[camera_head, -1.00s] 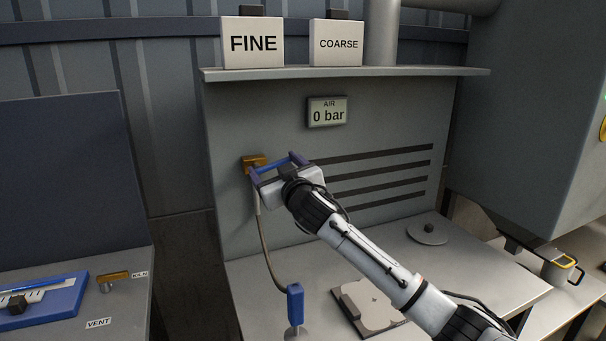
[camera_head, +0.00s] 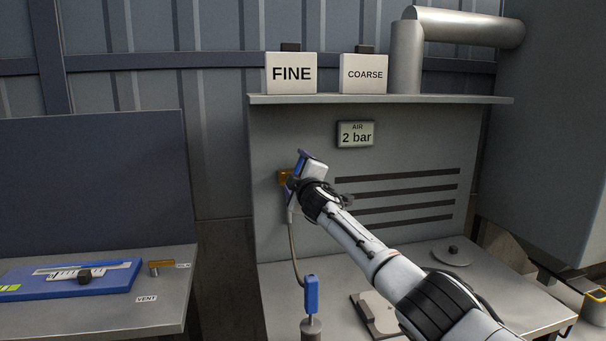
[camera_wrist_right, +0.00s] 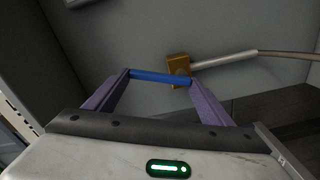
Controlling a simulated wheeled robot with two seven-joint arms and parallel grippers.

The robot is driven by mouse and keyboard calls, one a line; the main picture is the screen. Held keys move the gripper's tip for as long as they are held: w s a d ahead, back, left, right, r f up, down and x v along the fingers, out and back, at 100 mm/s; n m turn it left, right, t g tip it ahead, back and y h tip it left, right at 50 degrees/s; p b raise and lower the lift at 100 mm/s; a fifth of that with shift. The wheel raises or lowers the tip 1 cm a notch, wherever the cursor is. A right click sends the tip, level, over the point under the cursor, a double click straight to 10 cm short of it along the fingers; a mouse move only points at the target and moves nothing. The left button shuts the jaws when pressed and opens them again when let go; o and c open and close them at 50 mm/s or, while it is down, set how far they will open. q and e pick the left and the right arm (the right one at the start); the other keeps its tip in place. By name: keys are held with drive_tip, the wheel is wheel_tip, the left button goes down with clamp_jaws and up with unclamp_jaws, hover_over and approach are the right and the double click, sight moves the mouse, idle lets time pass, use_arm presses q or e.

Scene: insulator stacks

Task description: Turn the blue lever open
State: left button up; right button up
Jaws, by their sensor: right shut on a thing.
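The blue lever (camera_wrist_right: 160,76) sits between the two purple fingertips of my right gripper (camera_wrist_right: 163,79) in the wrist view. It belongs to a brass valve (camera_wrist_right: 179,69) on the grey back panel, which also shows in the head view (camera_head: 284,178). In the head view my right gripper (camera_head: 296,175) is shut on the lever and mostly covers it; the lever (camera_head: 299,165) stands steeply there. The air display (camera_head: 355,134) above reads 2 bar. My left gripper is not in view.
A hose (camera_head: 293,250) hangs below the valve towards a blue-handled tool (camera_head: 311,295). FINE (camera_head: 291,75) and COARSE (camera_head: 364,75) signs stand on the shelf. A blue tray (camera_head: 60,284) and the VENT label (camera_head: 146,299) are on the left bench.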

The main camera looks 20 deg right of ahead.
drive_tip(key=shift+w+a+r+n+p, duration=0.1)
drive_tip(key=shift+a+n+p, duration=0.2)
drive_tip(key=shift+n, duration=0.8)
drive_tip(key=shift+a+n+p, duration=0.15)
drive_tip(key=shift+a+n, duration=0.25)
drive_tip(key=shift+n, duration=0.7)
drive_tip(key=o, duration=1.5)
drive_tip(key=shift+o, duration=0.2)
drive_tip(key=s+a+p, duration=0.2)
drive_tip(key=s, duration=0.8)
drive_tip(key=shift+p, duration=0.35)
